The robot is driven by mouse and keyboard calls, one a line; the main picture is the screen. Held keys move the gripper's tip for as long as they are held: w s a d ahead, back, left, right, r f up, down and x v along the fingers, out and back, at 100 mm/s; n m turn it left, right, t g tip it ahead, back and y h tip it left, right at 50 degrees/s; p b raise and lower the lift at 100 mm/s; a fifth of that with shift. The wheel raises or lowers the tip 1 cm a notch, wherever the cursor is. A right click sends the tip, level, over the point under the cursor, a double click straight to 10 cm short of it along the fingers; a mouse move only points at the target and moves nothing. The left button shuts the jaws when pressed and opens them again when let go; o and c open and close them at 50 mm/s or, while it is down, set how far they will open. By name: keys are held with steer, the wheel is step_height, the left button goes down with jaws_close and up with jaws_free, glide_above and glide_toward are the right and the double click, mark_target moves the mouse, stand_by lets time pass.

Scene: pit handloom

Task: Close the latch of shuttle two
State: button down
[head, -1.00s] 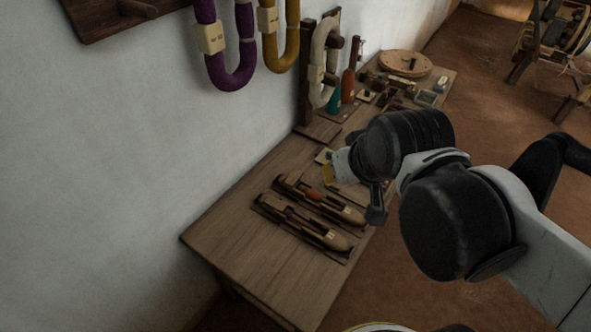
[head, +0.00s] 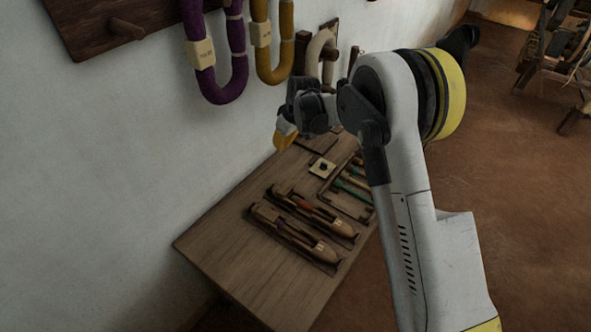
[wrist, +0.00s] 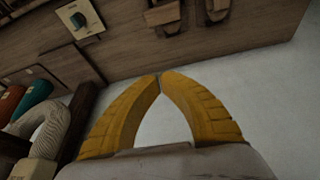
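Two wooden boat shuttles lie side by side in dark cradles on the bench. The nearer shuttle (head: 310,243) has a purple pirn; the farther shuttle (head: 325,217) has an orange-red one. Their tags are too small to read, so I cannot tell which is shuttle two, and no latch position can be made out. Ends of both cradles show at the top of the wrist view (wrist: 163,14). My gripper (head: 281,141) is up by the wall, beyond and above the shuttles, clear of both. In the wrist view its yellow fingertips (wrist: 160,76) meet with nothing between them.
The bench (head: 235,237) is bare at its near left. A pale square plate with a dark knob (head: 322,168) and a tray of coloured pieces (head: 350,212) lie past the shuttles. Purple (head: 230,90) and ochre (head: 274,72) yarn hanks hang on the wall; a cream hank (head: 313,50) hangs behind.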

mark_target(287, 189)
steer(key=shift+n, duration=0.5)
steer(key=b+x, duration=0.1)
steer(key=x, duration=0.4)
steer(key=b+x, duration=0.1)
steer(key=x, duration=0.5)
steer(key=d+b+x, duration=0.1)
steer(key=x, duration=0.4)
steer(key=shift+s+a+f+b, duration=0.15)
steer(key=shift+f+b, duration=0.2)
steer(key=shift+f, duration=0.2)
steer(key=shift+s+d+f+b, duration=0.15)
steer(key=shift+s+d+b, duration=0.35)
steer(key=shift+d, duration=0.1)
steer(key=shift+s+d+f+b, duration=0.15)
steer(key=shift+s+d+b, duration=0.25)
steer(key=shift+d, duration=0.2)
steer(key=shift+s+d, duration=0.25)
steer(key=shift+r, duration=0.1)
